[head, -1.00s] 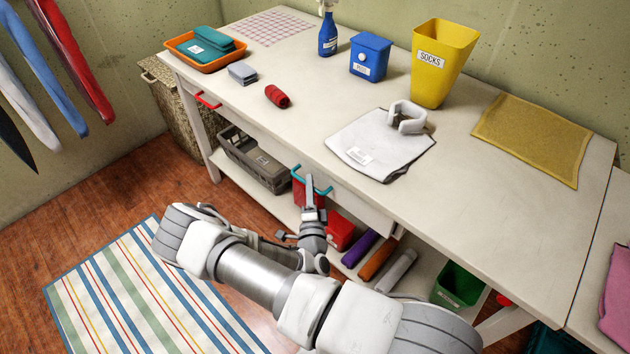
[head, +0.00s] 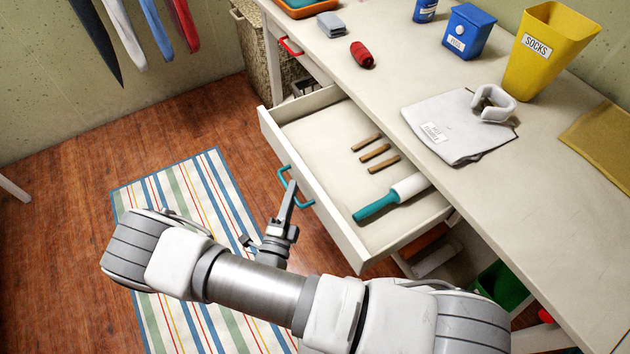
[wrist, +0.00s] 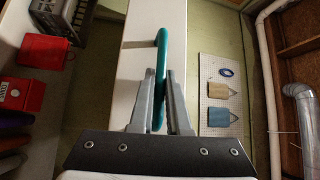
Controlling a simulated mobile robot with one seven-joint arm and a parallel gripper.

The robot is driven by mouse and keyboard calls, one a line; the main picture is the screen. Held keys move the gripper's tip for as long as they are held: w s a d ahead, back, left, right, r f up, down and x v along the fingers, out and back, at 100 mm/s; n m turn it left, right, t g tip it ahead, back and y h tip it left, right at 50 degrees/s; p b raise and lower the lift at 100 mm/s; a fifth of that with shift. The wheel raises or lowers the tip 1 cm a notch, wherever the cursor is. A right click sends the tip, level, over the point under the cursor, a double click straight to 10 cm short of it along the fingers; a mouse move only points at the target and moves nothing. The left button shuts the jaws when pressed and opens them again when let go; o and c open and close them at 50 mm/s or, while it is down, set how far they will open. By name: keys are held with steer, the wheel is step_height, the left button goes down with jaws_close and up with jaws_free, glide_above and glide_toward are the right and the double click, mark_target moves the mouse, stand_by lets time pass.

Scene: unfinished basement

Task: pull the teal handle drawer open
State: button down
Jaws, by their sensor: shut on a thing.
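The drawer (head: 308,190) with the teal handle (head: 291,186) stands well out from the table in the head view. Inside it lie several small wooden strips (head: 375,153) and a lint roller (head: 395,196) with a teal grip. My gripper (head: 287,198) is at the drawer front, its fingers on the handle. In the wrist view, my gripper (wrist: 160,103) is shut with a finger on each side of the teal handle (wrist: 162,60), against the white drawer front (wrist: 135,55).
The table top (head: 370,90) carries a folded grey cloth (head: 450,125), a yellow socks bin (head: 550,45), a blue box (head: 468,32) and a red roll (head: 362,54). A red handle (head: 290,46) marks another drawer. A striped rug (head: 190,200) covers the floor at left.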

steer(key=shift+s+a, duration=0.6)
steer(key=shift+a, duration=0.3)
steer(key=shift+s+a, duration=0.55)
steer(key=shift+a, duration=0.35)
steer(key=c, duration=0.9)
jaws_free()
steer(key=v, duration=1.7)
steer(key=shift+s+f, duration=0.1)
steer(key=shift+s, duration=0.15)
